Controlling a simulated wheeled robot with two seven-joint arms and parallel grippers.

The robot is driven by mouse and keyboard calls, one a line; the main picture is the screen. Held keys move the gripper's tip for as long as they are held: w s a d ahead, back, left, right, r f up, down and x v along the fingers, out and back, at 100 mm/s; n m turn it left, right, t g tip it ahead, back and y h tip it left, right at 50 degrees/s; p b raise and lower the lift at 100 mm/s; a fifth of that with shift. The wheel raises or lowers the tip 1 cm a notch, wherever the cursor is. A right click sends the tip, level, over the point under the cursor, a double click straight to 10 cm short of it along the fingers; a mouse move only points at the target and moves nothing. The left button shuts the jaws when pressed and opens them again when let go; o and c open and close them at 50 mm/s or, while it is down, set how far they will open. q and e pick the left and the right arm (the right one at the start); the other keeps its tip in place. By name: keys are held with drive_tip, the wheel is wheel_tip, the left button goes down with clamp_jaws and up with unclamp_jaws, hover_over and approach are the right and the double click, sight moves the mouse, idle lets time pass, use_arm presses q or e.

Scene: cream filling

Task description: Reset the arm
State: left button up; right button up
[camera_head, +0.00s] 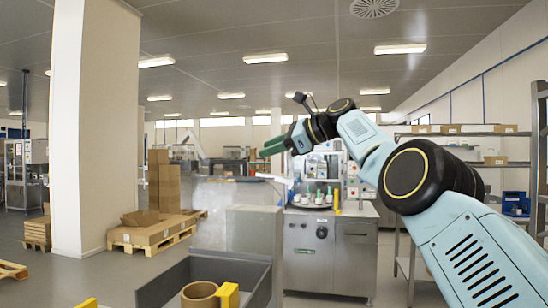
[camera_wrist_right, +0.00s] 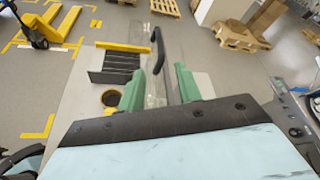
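My right arm comes in from the right in the head view and is stretched forward, raised above the level of the machine's work surface. My right gripper (camera_head: 268,147) has green fingers that point left. In the right wrist view the two green fingers (camera_wrist_right: 160,88) stand apart with a gap between them. Nothing is seen held in that gap, though a clear panel and a black curved part show behind it. My left arm and gripper are not in view.
A steel filling machine (camera_head: 328,255) stands ahead, with several green-and-white bottles (camera_head: 316,198) on top. A pillar (camera_head: 95,130) and pallet boxes (camera_head: 166,185) are left; metal shelves (camera_head: 465,134) are right.

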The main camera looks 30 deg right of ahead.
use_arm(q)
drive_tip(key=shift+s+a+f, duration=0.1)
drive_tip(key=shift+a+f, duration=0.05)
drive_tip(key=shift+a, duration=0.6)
